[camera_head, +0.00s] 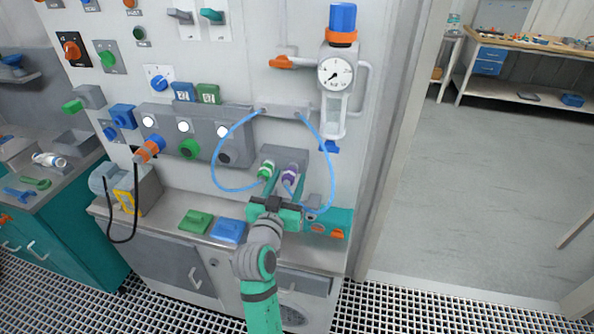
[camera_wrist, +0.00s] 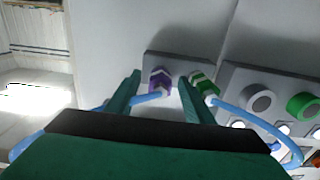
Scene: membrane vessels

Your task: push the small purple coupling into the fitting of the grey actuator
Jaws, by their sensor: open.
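The small purple coupling (camera_head: 289,174) sits at the right side of the grey actuator (camera_head: 270,152) on the panel, with a blue hose on it. In the wrist view the purple coupling (camera_wrist: 160,83) is against the front of the grey actuator (camera_wrist: 179,61); how deep it sits in the fitting I cannot tell. My gripper (camera_head: 277,206) is just in front of and below it. In the wrist view my open gripper (camera_wrist: 160,78) has a teal finger on either side of the coupling, seemingly apart from it.
A green coupling (camera_head: 266,170) with a blue hose (camera_head: 216,160) sits close beside the purple one; it also shows by the right finger in the wrist view (camera_wrist: 203,87). A gauge unit (camera_head: 336,73) hangs above. Green (camera_head: 195,221) and blue blocks (camera_head: 228,231) lie on the ledge.

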